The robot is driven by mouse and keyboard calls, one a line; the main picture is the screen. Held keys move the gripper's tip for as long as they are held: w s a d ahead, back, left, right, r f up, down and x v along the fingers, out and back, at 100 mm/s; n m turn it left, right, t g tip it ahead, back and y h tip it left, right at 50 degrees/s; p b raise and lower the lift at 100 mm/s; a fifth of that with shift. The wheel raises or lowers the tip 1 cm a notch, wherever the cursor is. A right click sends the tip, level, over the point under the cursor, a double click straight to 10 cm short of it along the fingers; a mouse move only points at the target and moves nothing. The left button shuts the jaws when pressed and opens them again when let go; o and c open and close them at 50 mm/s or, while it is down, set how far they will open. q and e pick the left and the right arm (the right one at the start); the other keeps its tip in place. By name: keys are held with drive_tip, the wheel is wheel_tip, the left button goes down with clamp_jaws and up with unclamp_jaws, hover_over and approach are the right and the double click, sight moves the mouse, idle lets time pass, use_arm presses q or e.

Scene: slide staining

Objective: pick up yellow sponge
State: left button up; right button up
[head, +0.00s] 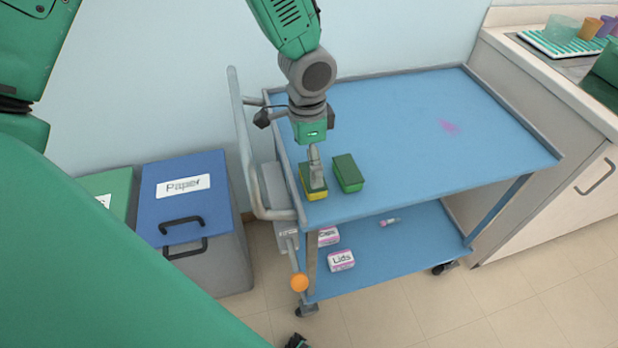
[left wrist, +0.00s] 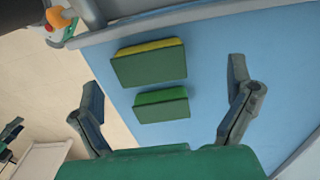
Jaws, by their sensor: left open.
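The yellow sponge (head: 316,196) has a dark green top and lies at the front left corner of the blue cart top. In the left wrist view the yellow sponge (left wrist: 150,46) shows its yellow side, farther from the gripper than a green sponge. The green sponge (head: 348,173) lies just right of it in the head view, with a small gap between them; it also shows in the left wrist view (left wrist: 162,106). My left gripper (head: 316,165) points down over the yellow sponge and partly hides it. In the left wrist view its fingers (left wrist: 165,82) are spread and empty.
The blue cart (head: 430,125) has a grey handle rail (head: 245,150) close left of the sponges. Boxes labelled Lids (head: 341,260) and Caps lie on its lower shelf. A pink stain (head: 448,127) marks the otherwise clear top. A Paper bin (head: 185,190) stands left; a counter right.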

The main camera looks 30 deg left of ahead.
use_arm(q)
drive_tip(key=f, duration=0.2)
drive_tip(key=shift+s+d+f, duration=0.25)
drive_tip(key=shift+f, duration=0.15)
drive_tip(key=shift+w+d+f, duration=0.15)
drive_tip(key=shift+d+f, duration=0.5)
drive_tip(key=shift+d, duration=0.5)
drive_tip(key=shift+a, duration=0.5)
drive_tip(key=c, duration=0.6)
drive_tip(key=shift+a+f, duration=0.1)
drive_tip(key=shift+a, duration=0.25)
drive_tip(key=c, duration=0.3)
drive_tip(key=shift+a+f, duration=0.1)
drive_tip(key=shift+a, duration=0.1)
drive_tip(key=shift+c, duration=0.3)
drive_tip(key=shift+d+r, duration=0.2)
drive_tip(key=shift+d, duration=0.1)
wheel_tip(320, 180, up, 9)
drive_tip(key=shift+f+p, duration=0.1)
drive_tip(key=shift+p, duration=0.3)
drive_tip(key=shift+a+r, duration=0.1)
drive_tip(key=shift+r, duration=0.35)
use_arm(e)
drive_tip(key=shift+d+r, duration=0.3)
drive_tip(key=shift+d, duration=0.1)
